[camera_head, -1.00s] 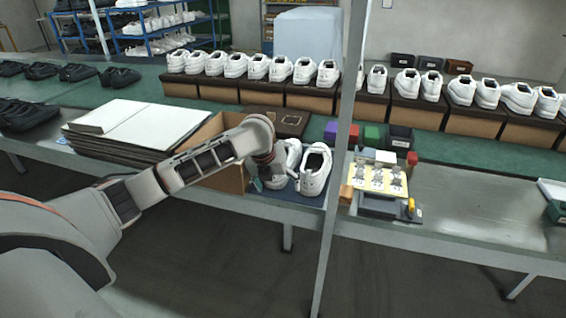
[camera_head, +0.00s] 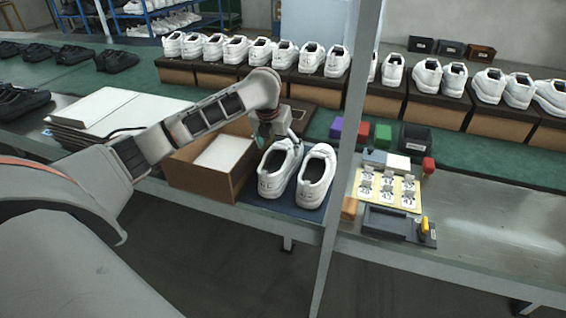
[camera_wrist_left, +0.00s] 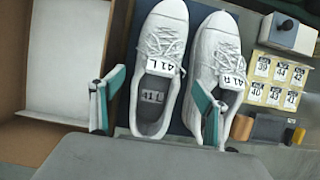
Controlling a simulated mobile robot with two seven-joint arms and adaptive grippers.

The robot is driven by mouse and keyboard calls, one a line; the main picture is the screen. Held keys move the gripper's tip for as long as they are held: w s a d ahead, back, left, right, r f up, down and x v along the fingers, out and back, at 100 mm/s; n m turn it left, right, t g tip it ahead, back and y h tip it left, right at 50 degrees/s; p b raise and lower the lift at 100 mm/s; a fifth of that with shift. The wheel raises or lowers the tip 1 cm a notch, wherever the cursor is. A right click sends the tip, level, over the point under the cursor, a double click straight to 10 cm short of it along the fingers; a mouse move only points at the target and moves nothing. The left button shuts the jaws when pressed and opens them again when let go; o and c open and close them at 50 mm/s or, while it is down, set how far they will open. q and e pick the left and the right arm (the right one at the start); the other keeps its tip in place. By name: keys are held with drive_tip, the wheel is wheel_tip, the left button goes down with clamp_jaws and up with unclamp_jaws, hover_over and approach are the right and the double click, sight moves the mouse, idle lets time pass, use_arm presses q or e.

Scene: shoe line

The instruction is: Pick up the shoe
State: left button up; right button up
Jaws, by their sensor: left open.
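Two white shoes stand side by side on a dark blue mat (camera_head: 262,212). The left shoe (camera_head: 277,172) shows in the left wrist view with a "41 L" tag (camera_wrist_left: 167,66); the right shoe (camera_head: 314,178) has a "41 R" tag (camera_wrist_left: 231,81). My left gripper (camera_head: 278,132) is over the left shoe in the head view. In the left wrist view, its green-padded fingers (camera_wrist_left: 157,80) are open and spread on either side of the left shoe, one overlapping the right shoe in the picture. Nothing is held; I cannot tell whether the fingers touch a shoe. My right gripper is out of view.
An open cardboard box (camera_head: 197,180) stands just left of the shoes. A card of size tags (camera_head: 388,190) and small coloured blocks lie to the right. A metal post (camera_head: 346,150) rises close to the right shoe. White shoes on boxes line the back.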

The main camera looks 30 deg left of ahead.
sight(283, 163)
use_arm(q)
drive_tip(key=shift+x, duration=1.05)
drive_tip(key=b+x, duration=0.2)
drive_tip(key=x, duration=0.2)
drive_tip(key=shift+w+a+f, duration=0.1)
drive_tip(key=shift+w+f, duration=0.05)
drive_tip(key=shift+f, duration=0.05)
drive_tip(key=shift+w+f, duration=0.1)
drive_tip(key=c, duration=1.2)
drive_tip(key=shift+o, duration=0.2)
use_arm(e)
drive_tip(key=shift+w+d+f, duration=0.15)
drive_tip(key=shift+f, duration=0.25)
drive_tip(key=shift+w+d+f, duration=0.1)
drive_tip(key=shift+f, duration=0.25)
